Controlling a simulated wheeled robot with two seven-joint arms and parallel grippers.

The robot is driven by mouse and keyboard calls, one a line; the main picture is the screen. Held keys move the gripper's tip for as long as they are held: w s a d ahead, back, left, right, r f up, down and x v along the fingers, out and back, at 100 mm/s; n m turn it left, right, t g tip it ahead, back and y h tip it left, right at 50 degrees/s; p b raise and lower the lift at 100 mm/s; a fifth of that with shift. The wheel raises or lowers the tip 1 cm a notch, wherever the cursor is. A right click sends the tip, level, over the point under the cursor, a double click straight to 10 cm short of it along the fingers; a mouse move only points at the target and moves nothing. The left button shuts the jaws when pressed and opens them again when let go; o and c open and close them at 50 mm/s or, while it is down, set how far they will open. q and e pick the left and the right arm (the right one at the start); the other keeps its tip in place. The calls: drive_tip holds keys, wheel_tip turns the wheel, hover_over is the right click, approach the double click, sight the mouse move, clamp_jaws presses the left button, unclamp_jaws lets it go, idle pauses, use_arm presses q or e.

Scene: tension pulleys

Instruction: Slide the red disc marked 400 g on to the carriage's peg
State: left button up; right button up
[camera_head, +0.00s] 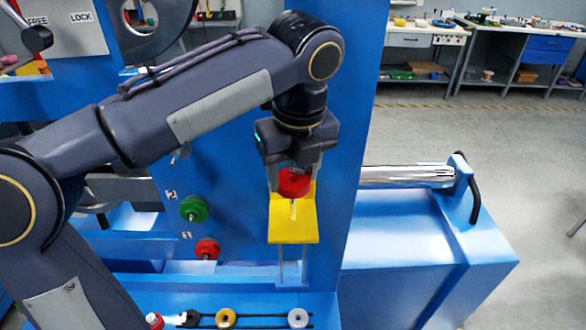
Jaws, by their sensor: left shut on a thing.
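My left gripper (296,170) points down and is shut on a red disc (294,183). The disc's mark is too small to read. The disc is over the yellow carriage (291,222) on the front of the blue machine. A pale peg (293,207) shows just below the disc, in front of the carriage. I cannot tell whether the disc is around the peg or only above it. My right gripper is not in view.
A green disc (194,209) and another red disc (207,249) sit on pegs marked 2 and 1, left of the carriage. Below, a blue ledge (260,302) carries several small round parts. A metal cylinder (408,175) and a black handle (474,190) are at right.

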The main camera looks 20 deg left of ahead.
use_arm(q)
drive_tip(key=shift+p, duration=0.75)
idle(0.8)
drive_tip(key=shift+f, duration=0.3)
drive_tip(key=shift+f+b, duration=0.55)
drive_tip(key=shift+f, duration=0.2)
drive_tip(key=shift+p, duration=0.35)
drive_tip(key=shift+f, duration=0.2)
drive_tip(key=shift+s+r, duration=0.1)
drive_tip(key=shift+r, duration=0.05)
idle(0.5)
